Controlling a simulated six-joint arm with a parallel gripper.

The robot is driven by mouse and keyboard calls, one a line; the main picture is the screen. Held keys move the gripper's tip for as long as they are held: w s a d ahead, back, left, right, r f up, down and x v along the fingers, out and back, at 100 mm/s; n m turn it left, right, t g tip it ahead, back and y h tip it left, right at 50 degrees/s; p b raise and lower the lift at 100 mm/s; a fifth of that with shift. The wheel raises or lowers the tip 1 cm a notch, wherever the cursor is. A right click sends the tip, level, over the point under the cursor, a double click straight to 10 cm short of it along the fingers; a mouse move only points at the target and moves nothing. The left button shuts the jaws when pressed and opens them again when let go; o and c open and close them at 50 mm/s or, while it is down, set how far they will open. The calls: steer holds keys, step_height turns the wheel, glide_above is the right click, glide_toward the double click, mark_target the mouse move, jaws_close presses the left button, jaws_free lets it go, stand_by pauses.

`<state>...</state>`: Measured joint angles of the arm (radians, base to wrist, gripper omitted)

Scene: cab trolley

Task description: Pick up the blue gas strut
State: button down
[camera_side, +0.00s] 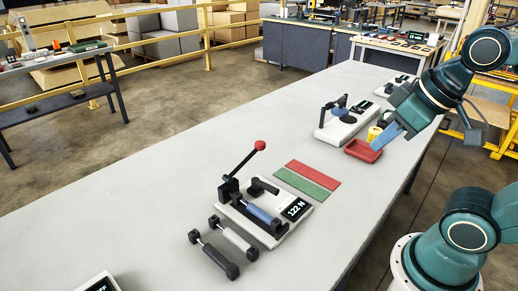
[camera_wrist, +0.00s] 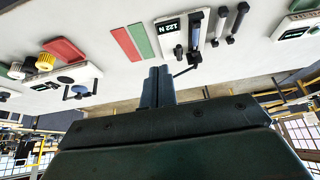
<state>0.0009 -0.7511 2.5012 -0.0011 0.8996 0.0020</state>
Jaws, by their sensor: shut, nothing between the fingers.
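The blue gas strut (camera_side: 262,214) lies in a white test fixture (camera_side: 243,222) with a black lever topped by a red knob and a display reading 122 N. The strut also shows in the wrist view (camera_wrist: 195,33), seated in the fixture beside the display. My gripper (camera_side: 383,139) is shut and empty, above the table's right side near a red tray, well apart from the strut. In the wrist view my fingers (camera_wrist: 158,75) are together, pointing toward the table, and the strut lies up and to the right of them.
A grey strut (camera_side: 235,239) and a dark strut (camera_side: 214,256) lie beside the fixture. A red mat (camera_side: 313,172) and a green mat (camera_side: 306,187) lie behind it. The red tray (camera_side: 362,152), a yellow spool (camera_side: 374,134) and another white device (camera_side: 340,127) stand farther back. The table's left side is clear.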

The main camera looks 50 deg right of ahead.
steer(key=c, duration=2.1)
jaws_free()
steer(key=o, duration=0.9)
steer(key=shift+o, duration=0.2)
steer(key=g, duration=0.6)
glide_above(277, 221)
step_height(277, 221, down, 10)
steer(key=shift+r, duration=0.25)
steer(key=shift+f, duration=4.3)
